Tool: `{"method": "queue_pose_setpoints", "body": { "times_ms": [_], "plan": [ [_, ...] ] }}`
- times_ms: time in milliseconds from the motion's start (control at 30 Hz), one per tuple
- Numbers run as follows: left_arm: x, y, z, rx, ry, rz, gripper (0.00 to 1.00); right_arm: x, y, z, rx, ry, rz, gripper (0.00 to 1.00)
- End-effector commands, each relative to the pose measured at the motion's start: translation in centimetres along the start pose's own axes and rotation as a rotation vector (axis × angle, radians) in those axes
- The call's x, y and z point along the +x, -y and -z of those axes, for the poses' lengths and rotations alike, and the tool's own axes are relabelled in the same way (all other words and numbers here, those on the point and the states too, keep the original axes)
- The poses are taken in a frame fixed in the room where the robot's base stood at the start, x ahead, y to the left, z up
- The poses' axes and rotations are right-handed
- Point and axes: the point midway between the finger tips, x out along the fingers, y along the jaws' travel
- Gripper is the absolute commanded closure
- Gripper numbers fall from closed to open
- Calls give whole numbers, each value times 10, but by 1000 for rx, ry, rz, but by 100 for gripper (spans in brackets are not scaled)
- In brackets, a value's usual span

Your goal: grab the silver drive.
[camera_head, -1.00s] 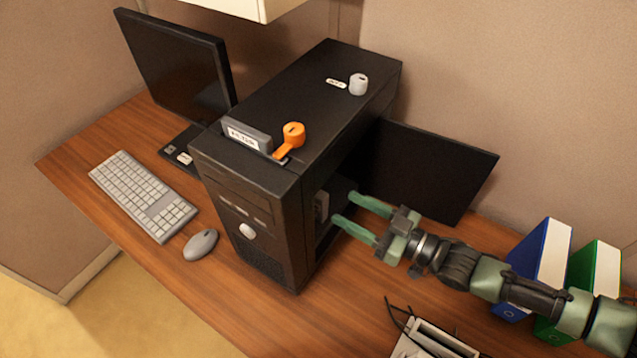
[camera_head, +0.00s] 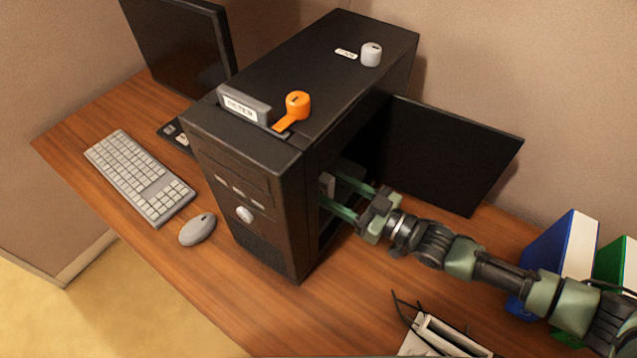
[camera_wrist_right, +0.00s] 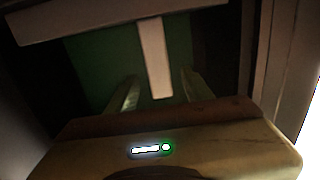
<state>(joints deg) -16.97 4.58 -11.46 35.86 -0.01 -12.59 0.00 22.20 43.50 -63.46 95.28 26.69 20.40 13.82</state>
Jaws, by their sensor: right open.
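The black computer case (camera_head: 250,150) stands on the desk with its right side open. A small grey-silver piece (camera_head: 327,184), which looks like the silver drive, shows just inside the opening. In the right wrist view a pale upright bar (camera_wrist_right: 154,55), seemingly the same drive, stands in front of a green board. My right gripper (camera_head: 332,190) is open, with its green fingers reaching into the case. In the right wrist view its fingers (camera_wrist_right: 159,80) lie on either side of the bar's lower end, with gaps. Contact is not visible. My left gripper is not in view.
The removed black side panel (camera_head: 445,155) leans behind my right arm. An orange key-like piece (camera_head: 297,106), a grey labelled block (camera_head: 245,104) and a grey knob (camera_head: 371,54) sit on the case top. Dark case walls frame the opening closely.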

Motion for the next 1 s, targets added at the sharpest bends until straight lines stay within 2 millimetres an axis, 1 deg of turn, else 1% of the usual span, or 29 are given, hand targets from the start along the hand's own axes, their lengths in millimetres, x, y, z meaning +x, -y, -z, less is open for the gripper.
{"method": "queue_pose_setpoints", "body": {
  "times_ms": [33, 167, 433, 467, 500, 567, 600, 633, 900, 1000],
  "plan": [
    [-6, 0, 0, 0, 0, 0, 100, 9, 1, 4, 0, -2, 1, 49],
    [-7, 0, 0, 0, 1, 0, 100, 22, 0, 2, 1, 0, 0, 49],
    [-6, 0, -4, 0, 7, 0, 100, 25, 0, 0, 1, 1, 0, 49],
    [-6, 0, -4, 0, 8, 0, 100, 25, 0, 0, 1, 1, 0, 55],
    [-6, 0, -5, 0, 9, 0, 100, 25, 0, 0, 1, 1, 0, 66],
    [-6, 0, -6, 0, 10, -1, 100, 25, 0, 0, 1, 1, 0, 82],
    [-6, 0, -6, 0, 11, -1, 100, 25, 0, 0, 1, 1, 0, 94],
    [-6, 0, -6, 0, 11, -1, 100, 25, 0, 0, 1, 1, 0, 100],
    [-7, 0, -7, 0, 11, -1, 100, 25, 0, 1, 0, -2, 0, 100],
    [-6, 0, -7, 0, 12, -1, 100, 25, 0, 6, 0, -2, 0, 100]
  ]
}}
